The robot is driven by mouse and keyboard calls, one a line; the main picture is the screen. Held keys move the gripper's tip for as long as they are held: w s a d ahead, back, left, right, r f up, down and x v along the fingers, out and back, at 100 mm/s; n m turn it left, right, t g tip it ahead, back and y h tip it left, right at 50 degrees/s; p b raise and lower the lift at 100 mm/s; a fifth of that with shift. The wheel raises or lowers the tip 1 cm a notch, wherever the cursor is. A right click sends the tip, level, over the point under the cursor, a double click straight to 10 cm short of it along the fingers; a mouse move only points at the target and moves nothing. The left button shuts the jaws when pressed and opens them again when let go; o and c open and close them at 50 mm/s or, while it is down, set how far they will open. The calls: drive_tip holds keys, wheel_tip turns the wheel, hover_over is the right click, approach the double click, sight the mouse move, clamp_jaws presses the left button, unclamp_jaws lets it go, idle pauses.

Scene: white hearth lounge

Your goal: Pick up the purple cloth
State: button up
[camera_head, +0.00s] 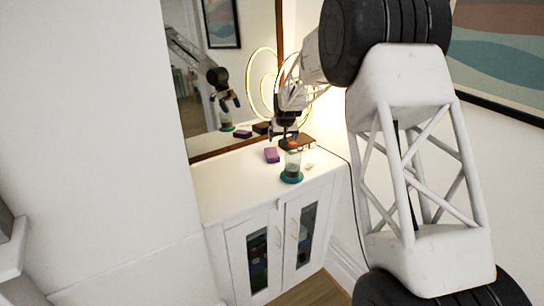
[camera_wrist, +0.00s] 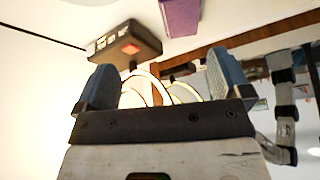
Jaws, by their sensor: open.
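The purple cloth (camera_head: 271,155) is a small folded block lying on top of the white cabinet (camera_head: 222,190), near the mirror side. In the wrist view the purple cloth (camera_wrist: 180,17) is at the top edge, partly cut off, beyond and apart from the fingers. My gripper (camera_head: 283,130) hangs over the cabinet top, just right of and above the cloth. In the wrist view my gripper (camera_wrist: 164,80) has its two blue-grey fingers spread wide with nothing between them.
A clear jar with a teal base (camera_head: 291,177) stands in front of the gripper. A dark box (camera_head: 303,141) is right of the cloth; it also shows in the wrist view (camera_wrist: 126,43). A glowing ring lamp (camera_head: 262,82) and a mirror (camera_head: 213,135) stand behind. The cabinet's left top is clear.

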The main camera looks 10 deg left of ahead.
approach(272, 152)
drive_tip(key=shift+x, duration=0.85)
drive_tip(key=shift+d, duration=0.1)
drive_tip(key=shift+f, duration=0.15)
drive_tip(key=shift+x, duration=1.1)
drive_tip(key=shift+f, duration=0.1)
drive_tip(key=shift+x, duration=2.55)
drive_tip(key=shift+f, duration=0.2)
drive_tip(key=shift+c, duration=0.3)
drive_tip(key=c, duration=1)
